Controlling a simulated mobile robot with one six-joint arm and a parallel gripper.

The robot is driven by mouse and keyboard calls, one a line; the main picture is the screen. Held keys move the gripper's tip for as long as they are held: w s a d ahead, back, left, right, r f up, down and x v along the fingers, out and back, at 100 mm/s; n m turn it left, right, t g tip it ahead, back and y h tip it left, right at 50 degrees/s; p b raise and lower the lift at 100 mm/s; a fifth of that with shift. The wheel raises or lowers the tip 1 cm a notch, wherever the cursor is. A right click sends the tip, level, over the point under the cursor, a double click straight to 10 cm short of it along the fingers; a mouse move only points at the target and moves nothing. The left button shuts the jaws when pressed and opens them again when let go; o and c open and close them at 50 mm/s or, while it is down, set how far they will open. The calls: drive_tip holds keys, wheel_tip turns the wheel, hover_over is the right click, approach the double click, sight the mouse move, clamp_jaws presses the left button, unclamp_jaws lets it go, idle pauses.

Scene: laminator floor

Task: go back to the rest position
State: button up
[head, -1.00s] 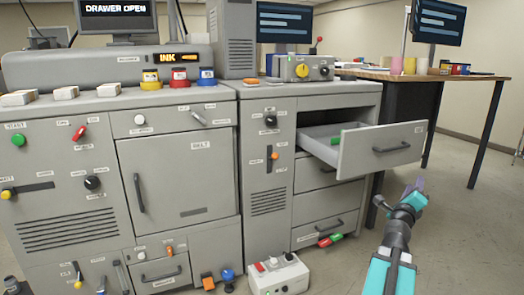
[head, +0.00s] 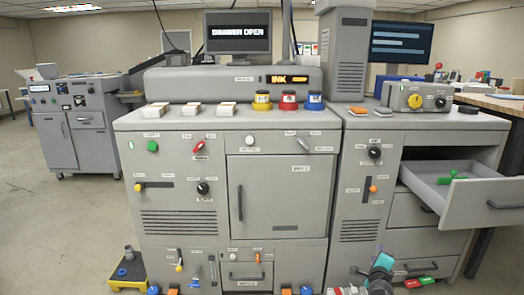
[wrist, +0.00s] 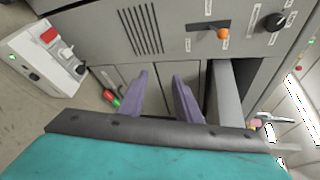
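My gripper (head: 382,262) shows in the head view at the lower right, low in front of the grey machine's right cabinet. Its turquoise and dark grey parts are partly cut off by the bottom edge. In the wrist view two purple fingers (wrist: 163,85) stand apart with nothing visible between them, so my gripper is open and empty. The open drawer (head: 490,204) sticks out of the cabinet to the right of my gripper, with a green object (head: 452,178) inside. It appears apart from my gripper.
The monitor (head: 237,32) reads DRAWER OPEN. A white control box (wrist: 45,55) stands near the cabinet base in the wrist view. Red and green items (head: 413,283) lie by the cabinet's foot. A yellow-based stand (head: 128,270) is at lower left. Floor (head: 60,225) is clear at left.

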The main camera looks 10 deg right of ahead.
drive_tip(key=w+a+f+n+g+y+p, duration=0.1)
drive_tip(key=a+f+n+y+p, duration=0.4)
drive_tip(key=a, duration=0.7)
drive_tip(key=w+a+f+n+g+y, duration=0.1)
drive_tip(key=a+f+n+y, duration=0.15)
drive_tip(key=a+f, duration=0.6)
drive_tip(key=s+a+f+n+g+y+p, duration=0.1)
drive_tip(key=s+a+f+n+p, duration=0.15)
drive_tip(key=a, duration=0.35)
drive_tip(key=s+a+f+n+g+y+p, duration=0.1)
drive_tip(key=s+a+f+n+g, duration=0.15)
drive_tip(key=a, duration=0.45)
drive_tip(key=s+a+f+n+y+p, duration=0.1)
drive_tip(key=s+a+f+n, duration=0.1)
drive_tip(key=s+a, duration=0.3)
drive_tip(key=s+a+f+n+g+p, duration=0.2)
drive_tip(key=s+a+f+n+g, duration=0.15)
drive_tip(key=s, duration=0.45)
drive_tip(key=s+a+f+n+g+p, duration=0.1)
drive_tip(key=s+a+f+n+g, duration=0.3)
drive_tip(key=s, duration=0.5)
drive_tip(key=s+d+r+n+g+h, duration=0.1)
drive_tip(key=s+d+n+g, duration=0.1)
drive_tip(key=s, duration=0.4)
drive_tip(key=s+d+r+n+g+h, duration=0.1)
drive_tip(key=s+d+n+g, duration=0.1)
drive_tip(key=s, duration=0.5)
drive_tip(key=shift+d+n+g, duration=0.35)
drive_tip(key=shift+n+g, duration=0.15)
drive_tip(key=shift+n, duration=0.4)
